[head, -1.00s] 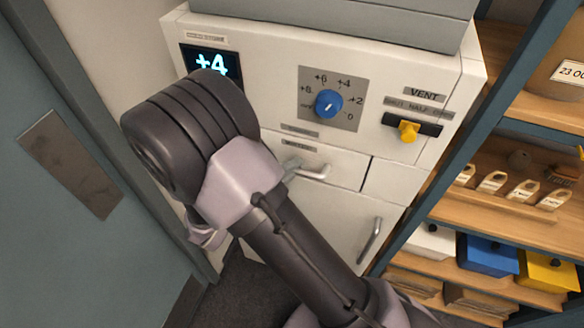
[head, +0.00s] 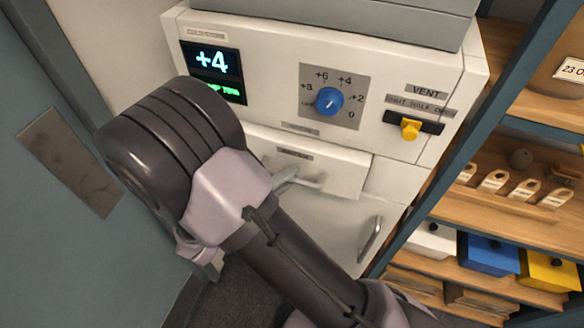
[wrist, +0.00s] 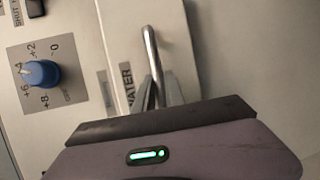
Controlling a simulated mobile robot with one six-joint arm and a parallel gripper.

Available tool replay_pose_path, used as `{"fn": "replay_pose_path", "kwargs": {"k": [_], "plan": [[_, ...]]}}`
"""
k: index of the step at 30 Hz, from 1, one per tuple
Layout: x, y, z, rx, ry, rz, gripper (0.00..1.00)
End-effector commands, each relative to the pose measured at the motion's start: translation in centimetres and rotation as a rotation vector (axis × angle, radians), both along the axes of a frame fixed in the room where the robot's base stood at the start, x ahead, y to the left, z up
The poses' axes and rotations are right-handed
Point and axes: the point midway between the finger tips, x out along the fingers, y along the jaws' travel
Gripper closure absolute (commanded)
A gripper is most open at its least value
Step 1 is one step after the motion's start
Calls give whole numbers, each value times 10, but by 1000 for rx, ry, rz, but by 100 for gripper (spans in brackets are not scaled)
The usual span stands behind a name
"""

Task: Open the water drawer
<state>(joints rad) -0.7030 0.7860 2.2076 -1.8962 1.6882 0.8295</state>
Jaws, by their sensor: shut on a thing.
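The water drawer (head: 335,165) is in the front of the white cabinet in the head view, below the control panel. It stands out a little from the cabinet front. In the wrist view its label reads "WATER" (wrist: 128,88). Its metal bar handle (wrist: 151,50) stands out from the drawer front. My gripper (wrist: 158,92) is shut on this handle, with its fingers around the bar's near part. In the head view my arm hides part of the drawer's left side, and the gripper (head: 285,178) shows only partly at the handle.
Above the drawer are a blue dial (head: 329,101), a "+4" display (head: 212,70) and a yellow vent slider (head: 410,128). A lower door with a handle (head: 370,240) is beneath. Shelves with boxes (head: 488,253) stand close on the right, and a grey-blue door (head: 70,230) on the left.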

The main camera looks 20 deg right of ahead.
Motion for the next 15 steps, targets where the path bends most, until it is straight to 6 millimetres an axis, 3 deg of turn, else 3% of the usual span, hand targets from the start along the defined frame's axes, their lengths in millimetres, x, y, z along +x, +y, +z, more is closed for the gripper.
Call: {"fn": "replay_pose_path", "kwargs": {"k": [15], "plan": [[-107,79,0,0,1,5,100]]}}
